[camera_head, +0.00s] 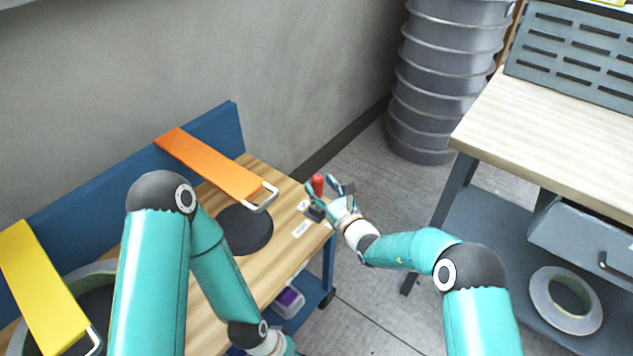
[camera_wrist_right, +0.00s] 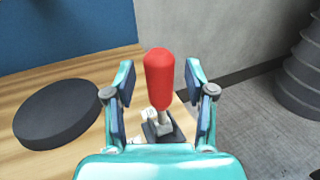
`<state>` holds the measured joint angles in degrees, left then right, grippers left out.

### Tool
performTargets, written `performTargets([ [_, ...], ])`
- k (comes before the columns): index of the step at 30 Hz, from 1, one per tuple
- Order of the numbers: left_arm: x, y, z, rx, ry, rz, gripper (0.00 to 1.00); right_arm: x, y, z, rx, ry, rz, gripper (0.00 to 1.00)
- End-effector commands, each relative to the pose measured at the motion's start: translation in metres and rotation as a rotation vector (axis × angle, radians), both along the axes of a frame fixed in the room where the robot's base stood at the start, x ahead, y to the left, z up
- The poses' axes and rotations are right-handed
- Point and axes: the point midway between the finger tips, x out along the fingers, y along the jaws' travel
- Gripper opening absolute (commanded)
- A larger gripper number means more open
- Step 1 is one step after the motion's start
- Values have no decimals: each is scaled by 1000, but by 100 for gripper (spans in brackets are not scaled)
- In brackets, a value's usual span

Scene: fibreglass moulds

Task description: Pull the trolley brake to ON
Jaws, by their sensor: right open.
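The brake lever has a red handle (camera_head: 317,184) and stands at the right end of the wooden trolley top (camera_head: 283,185). In the right wrist view the red handle (camera_wrist_right: 159,80) rises from a grey stem on a dark base (camera_wrist_right: 162,128). My right gripper (camera_head: 331,186) is open at the lever, and in its wrist view the fingers (camera_wrist_right: 160,85) stand on either side of the handle with gaps.
Floor between is clear.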

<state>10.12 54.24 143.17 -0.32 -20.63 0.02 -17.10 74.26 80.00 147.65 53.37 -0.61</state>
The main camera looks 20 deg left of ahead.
Motion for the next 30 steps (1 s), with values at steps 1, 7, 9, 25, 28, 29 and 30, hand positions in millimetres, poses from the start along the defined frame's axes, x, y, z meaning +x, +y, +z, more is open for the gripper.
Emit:
performTargets([
  [1, 0, 0, -1, 0, 0, 0, 40, 4, 4, 0, 1, -2, 0, 55],
  [7, 0, 0, -1, 0, 0, 0, 40, 14, 14, 0, -1, -1, 0, 55],
  [9, 0, 0, -1, 0, 0, 0, 40, 15, 15, 0, 0, 0, 0, 55],
  [25, 0, 0, -1, 0, 0, 0, 40, 15, 16, 0, 0, 0, 1, 13],
  [28, 0, 0, -1, 0, 0, 0, 40, 15, 16, 0, 0, 0, 0, 0],
  [29, 0, 0, -1, 0, 0, 0, 40, 15, 16, 0, 0, 0, 0, 0],
  [30, 0, 0, -1, 0, 0, 0, 40, 15, 16, 0, 1, 1, 0, 0],
])
